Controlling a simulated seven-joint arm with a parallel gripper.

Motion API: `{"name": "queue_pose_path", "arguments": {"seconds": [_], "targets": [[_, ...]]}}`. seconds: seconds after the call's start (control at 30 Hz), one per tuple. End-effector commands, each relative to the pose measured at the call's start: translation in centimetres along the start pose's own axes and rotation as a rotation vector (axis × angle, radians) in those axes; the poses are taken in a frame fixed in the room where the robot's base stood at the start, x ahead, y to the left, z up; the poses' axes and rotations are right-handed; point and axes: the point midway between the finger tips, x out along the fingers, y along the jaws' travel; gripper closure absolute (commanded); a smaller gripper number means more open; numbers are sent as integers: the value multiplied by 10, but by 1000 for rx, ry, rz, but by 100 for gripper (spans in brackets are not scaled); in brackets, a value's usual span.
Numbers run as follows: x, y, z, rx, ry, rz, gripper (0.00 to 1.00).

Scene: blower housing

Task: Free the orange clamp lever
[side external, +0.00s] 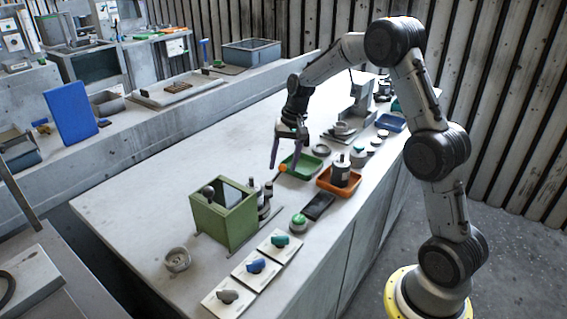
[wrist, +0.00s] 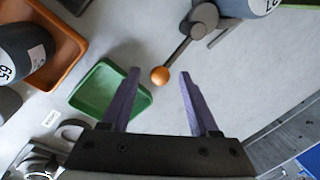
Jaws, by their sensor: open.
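The clamp lever has an orange ball knob (wrist: 159,75) on a thin dark rod that runs up to a grey round pivot in the wrist view. In the side view the orange knob (side external: 283,168) shows as a small ball by the green tray. My gripper (wrist: 160,72) is open, with two purple fingers pointing down. In the wrist view the knob appears between the fingertips, with a gap on both sides. In the side view my gripper (side external: 282,166) also has its tips around the knob. I cannot tell whether they are at its height.
The green tray (wrist: 84,96) lies close to the left finger in the wrist view. An orange tray (side external: 325,184) holds a grey cylinder (side external: 340,170). A green open box (side external: 224,222) and switch plates (side external: 256,267) stand nearer the camera.

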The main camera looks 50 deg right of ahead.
Motion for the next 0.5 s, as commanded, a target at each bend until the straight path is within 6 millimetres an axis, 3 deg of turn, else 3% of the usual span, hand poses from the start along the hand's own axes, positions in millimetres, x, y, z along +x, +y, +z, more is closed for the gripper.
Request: {"name": "queue_pose_path", "arguments": {"seconds": [0.37,0.5], "targets": [[5,0,0,-1,0,0,39],[5,0,0,-1,0,0,64]]}}
